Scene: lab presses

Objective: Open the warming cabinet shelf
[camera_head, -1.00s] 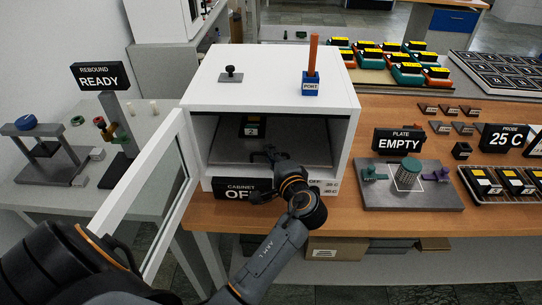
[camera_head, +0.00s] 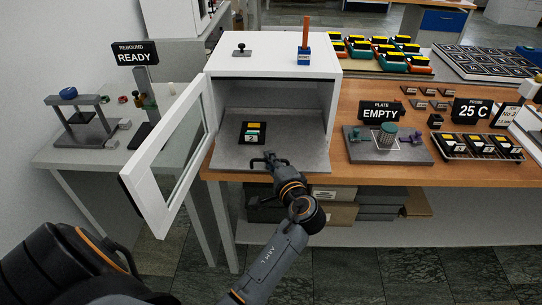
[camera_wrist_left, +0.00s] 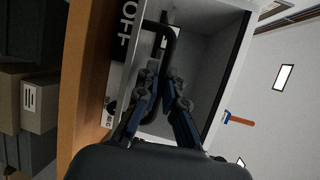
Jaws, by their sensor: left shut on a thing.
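My left gripper (camera_head: 270,161) is at the shelf's front edge, shut on the black shelf handle. In the left wrist view the gripper (camera_wrist_left: 165,80) has its fingers at the bent black handle (camera_wrist_left: 171,38). Part of the handle is hidden by the fingers. My right gripper is not in view.
A plate fixture (camera_head: 357,143) stands to the right on the table. A side table with a rebound stand (camera_head: 145,100) is at the left. The floor in front is clear.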

